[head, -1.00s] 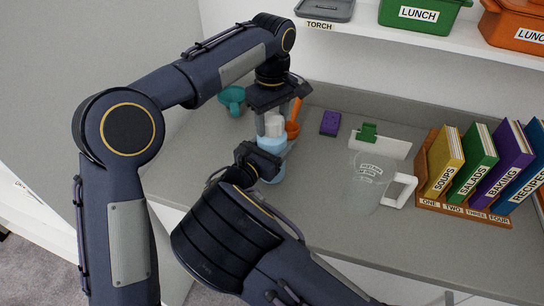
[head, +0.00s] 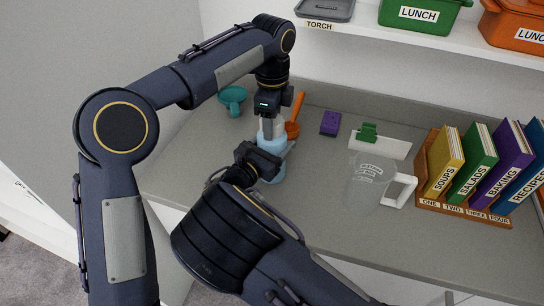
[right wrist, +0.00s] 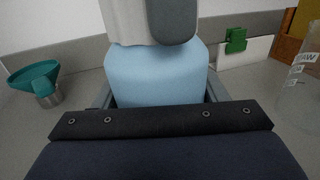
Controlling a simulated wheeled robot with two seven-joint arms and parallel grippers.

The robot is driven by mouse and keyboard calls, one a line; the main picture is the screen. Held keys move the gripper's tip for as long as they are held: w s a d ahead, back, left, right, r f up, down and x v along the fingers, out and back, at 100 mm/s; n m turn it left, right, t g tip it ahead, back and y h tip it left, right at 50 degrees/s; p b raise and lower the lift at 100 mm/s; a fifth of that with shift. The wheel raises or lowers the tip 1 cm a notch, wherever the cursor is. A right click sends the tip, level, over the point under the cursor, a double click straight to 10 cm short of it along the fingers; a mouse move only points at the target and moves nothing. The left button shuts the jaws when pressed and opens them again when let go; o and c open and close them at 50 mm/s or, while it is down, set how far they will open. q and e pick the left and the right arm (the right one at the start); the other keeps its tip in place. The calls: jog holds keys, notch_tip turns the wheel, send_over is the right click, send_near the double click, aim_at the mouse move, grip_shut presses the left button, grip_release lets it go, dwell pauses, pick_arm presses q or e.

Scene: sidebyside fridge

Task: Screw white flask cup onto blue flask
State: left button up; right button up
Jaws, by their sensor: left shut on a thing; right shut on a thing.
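The blue flask (head: 272,147) stands upright on the grey counter, partly hidden by my arms. My right gripper (head: 277,152) is shut around its body from the front. In the right wrist view the light blue flask (right wrist: 156,75) fills the space between the fingers. The white flask cup (right wrist: 134,22) is on top of the flask's neck, with a grey finger in front of it. My left gripper (head: 271,126) comes down from above and is shut on the cup. Whether the threads are engaged cannot be seen.
A teal funnel (head: 232,97) and an orange scoop (head: 294,122) are close by. A purple sponge (head: 330,123), a green clip (head: 368,132), a clear jug (head: 369,180) and a book rack (head: 470,211) stand to the right. The front counter is clear.

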pick_arm(q)
jog(key=o, duration=1.1)
jog(key=shift+r, duration=2.25)
jog(key=shift+c, duration=0.4)
